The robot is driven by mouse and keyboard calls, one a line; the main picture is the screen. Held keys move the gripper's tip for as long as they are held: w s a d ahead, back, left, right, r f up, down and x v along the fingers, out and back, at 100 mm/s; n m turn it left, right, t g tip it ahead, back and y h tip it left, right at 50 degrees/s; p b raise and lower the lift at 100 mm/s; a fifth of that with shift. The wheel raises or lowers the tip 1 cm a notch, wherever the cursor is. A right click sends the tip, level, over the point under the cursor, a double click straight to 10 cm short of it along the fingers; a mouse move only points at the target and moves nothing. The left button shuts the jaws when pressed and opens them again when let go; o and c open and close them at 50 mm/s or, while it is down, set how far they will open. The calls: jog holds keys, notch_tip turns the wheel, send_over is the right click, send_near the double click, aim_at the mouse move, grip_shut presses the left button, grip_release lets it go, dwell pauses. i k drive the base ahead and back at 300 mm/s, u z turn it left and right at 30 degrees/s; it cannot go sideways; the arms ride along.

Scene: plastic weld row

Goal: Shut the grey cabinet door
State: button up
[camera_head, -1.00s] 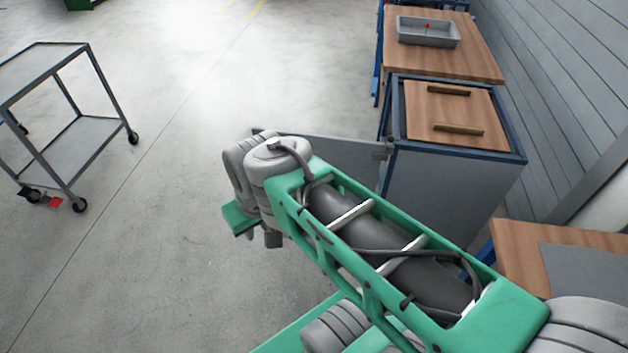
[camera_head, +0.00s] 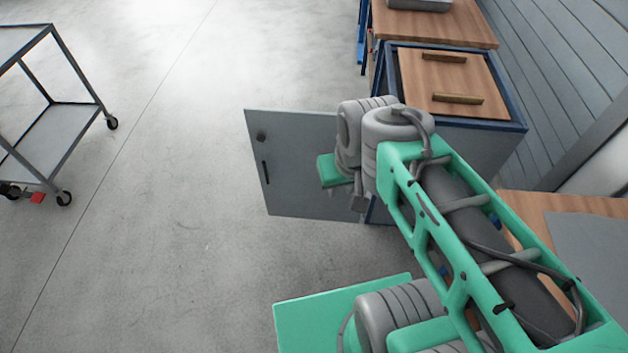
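The grey cabinet door (camera_head: 300,165) stands wide open, sticking out to the left from the cabinet's front. It has a dark round knob or lock and a dark slot-shaped handle near its free left edge. The blue-framed grey cabinet (camera_head: 470,142) stands right of it, partly behind my arm. My gripper (camera_head: 345,190) is at the end of the green and grey arm, in front of the door's right part near the hinge side. Its fingers are mostly hidden by the wrist, so I cannot tell whether they are open or touch the door.
A wooden board (camera_head: 455,80) with two bars lies on the cabinet top. A wooden table (camera_head: 450,25) with a grey tray (camera_head: 420,4) stands behind. Another wooden bench (camera_head: 525,205) is at the right. A grey cart (camera_head: 60,130) stands at the left. The floor between cart and door is clear.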

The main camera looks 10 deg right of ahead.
aim_at(285, 162)
jog(key=u, duration=1.6)
jog(key=i, duration=0.85)
jog(key=z, duration=0.45)
